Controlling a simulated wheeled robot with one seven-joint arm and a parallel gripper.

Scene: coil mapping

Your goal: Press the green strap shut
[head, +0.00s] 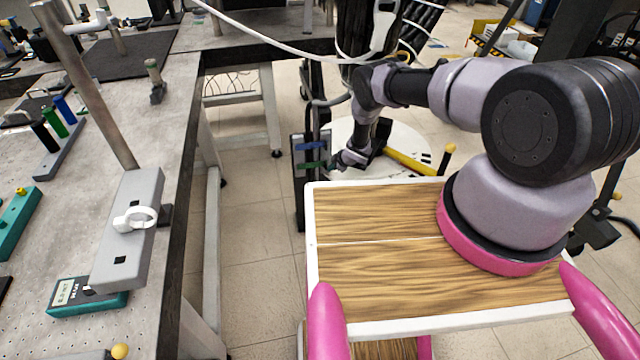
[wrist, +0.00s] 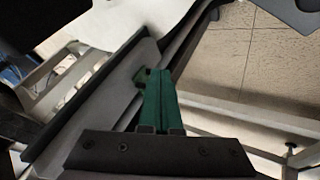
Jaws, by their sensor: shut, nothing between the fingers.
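The green strap (head: 311,166) sits on a dark upright panel (head: 300,190) beside the bench, below a blue strap (head: 311,146). My gripper (head: 333,163) is just to the right of the green strap, close to the panel. In the wrist view my gripper's green fingers (wrist: 157,74) are shut together and empty. Their tips are by a small dark green piece (wrist: 140,77) on the panel's edge, which looks like part of the green strap. I cannot tell whether they touch it, or whether the strap lies flat.
A bench (head: 180,110) on the left holds a grey block with a white clamp (head: 135,219), a teal meter (head: 88,297) and coloured cylinders. A white cable (head: 270,40) hangs across above the panel. A yellow-handled tool (head: 408,162) is behind my gripper. Floor shows between bench and panel.

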